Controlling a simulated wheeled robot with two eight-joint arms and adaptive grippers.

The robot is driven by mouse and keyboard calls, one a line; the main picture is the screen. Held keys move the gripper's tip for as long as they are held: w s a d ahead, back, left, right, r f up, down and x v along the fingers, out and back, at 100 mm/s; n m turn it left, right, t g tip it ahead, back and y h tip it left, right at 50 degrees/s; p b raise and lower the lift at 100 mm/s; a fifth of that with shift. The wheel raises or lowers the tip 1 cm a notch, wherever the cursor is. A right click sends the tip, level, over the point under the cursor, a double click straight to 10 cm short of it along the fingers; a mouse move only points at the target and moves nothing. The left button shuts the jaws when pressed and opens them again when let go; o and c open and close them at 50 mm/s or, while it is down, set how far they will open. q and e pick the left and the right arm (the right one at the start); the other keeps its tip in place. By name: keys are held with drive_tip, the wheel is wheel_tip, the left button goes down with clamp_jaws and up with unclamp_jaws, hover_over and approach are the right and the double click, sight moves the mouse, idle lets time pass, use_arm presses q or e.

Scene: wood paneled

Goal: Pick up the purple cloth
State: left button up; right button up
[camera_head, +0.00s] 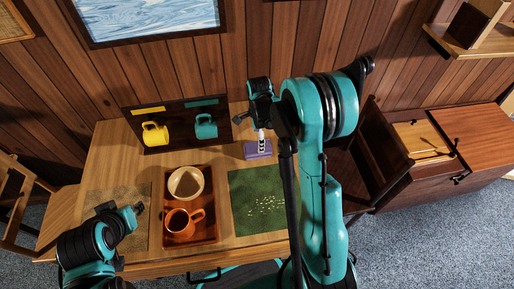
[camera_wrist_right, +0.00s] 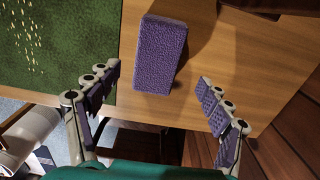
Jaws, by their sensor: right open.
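The purple cloth (camera_head: 257,152) is a folded, textured block lying on the wooden table near its back edge, right of the mug rack. In the right wrist view the purple cloth (camera_wrist_right: 161,55) lies on bare wood, ahead of and between the spread fingers. My right gripper (camera_head: 262,141) is above the cloth and partly covers it in the head view. In its wrist view the right gripper (camera_wrist_right: 155,98) is open, with nothing between the fingers. My left gripper (camera_head: 132,214) is at the lower left, over the table's front left; its fingers are too small to read.
A green mat (camera_head: 262,192) with scattered pale grains lies in front of the cloth. Left of it, a tray (camera_head: 205,238) holds a cream bowl (camera_head: 186,183) and an orange mug (camera_head: 182,223). A rack (camera_head: 178,108) with yellow and teal mugs stands behind. A wooden cabinet (camera_head: 425,175) stands right.

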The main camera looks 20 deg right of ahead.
drive_tip(key=f+b, duration=0.1)
drive_tip(key=f, duration=0.2)
drive_tip(key=f+b, duration=0.1)
drive_tip(key=f, duration=0.1)
drive_tip(key=shift+s+a+f+b, duration=0.2)
drive_tip(key=shift+a+f+b, duration=0.1)
drive_tip(key=shift+f, duration=0.45)
drive_tip(key=shift+r, duration=0.1)
drive_tip(key=shift+c, duration=1.2)
drive_tip(key=c, duration=1)
